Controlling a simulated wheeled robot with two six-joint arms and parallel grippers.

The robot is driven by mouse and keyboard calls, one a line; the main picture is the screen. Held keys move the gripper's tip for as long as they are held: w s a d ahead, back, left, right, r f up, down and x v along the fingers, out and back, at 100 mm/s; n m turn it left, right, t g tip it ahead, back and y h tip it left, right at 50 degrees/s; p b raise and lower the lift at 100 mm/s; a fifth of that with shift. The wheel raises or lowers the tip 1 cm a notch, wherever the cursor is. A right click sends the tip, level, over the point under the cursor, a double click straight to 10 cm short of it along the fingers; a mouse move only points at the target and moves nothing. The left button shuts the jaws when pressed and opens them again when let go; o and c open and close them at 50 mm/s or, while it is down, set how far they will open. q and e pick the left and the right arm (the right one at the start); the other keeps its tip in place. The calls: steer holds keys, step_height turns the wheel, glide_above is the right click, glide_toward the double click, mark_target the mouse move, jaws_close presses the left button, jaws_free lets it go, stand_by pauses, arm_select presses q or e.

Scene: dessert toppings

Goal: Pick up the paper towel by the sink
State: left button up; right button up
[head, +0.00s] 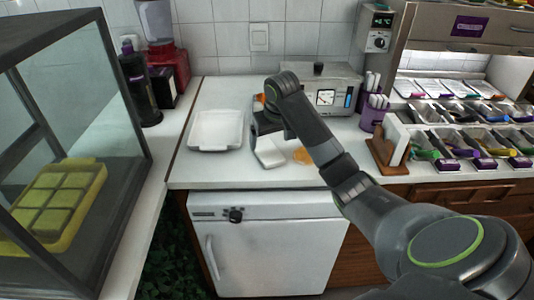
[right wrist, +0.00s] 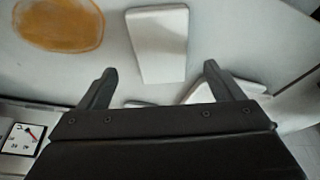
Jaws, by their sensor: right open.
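A white flat rectangular piece (head: 269,153), which looks like the folded paper towel, lies on the white counter just in front of my right gripper (head: 266,124). It also shows in the right wrist view (right wrist: 158,40), beyond and between the two fingertips. My right gripper (right wrist: 160,72) is open, its fingers apart with nothing held between them. In the head view the gripper is partly hidden by my own arm. A shallow white tray or basin (head: 215,146) is left of the gripper; I cannot tell if it is the sink. My left gripper is not in view.
An orange-brown spill (head: 303,156) lies right of the white piece. A metal appliance with a gauge (head: 342,98) stands behind. A wooden holder with white sheets (head: 388,148) and topping bins (head: 465,140) are at right. A glass case (head: 110,90) stands at left.

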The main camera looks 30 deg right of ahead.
mark_target(268, 151)
steer(key=x, duration=0.4)
steer(key=shift+f, duration=0.35)
steer(key=c, duration=1.1)
step_height(268, 151, up, 10)
steer(key=shift+r, duration=0.1)
steer(key=o, duration=0.4)
steer(key=shift+c, duration=1.5)
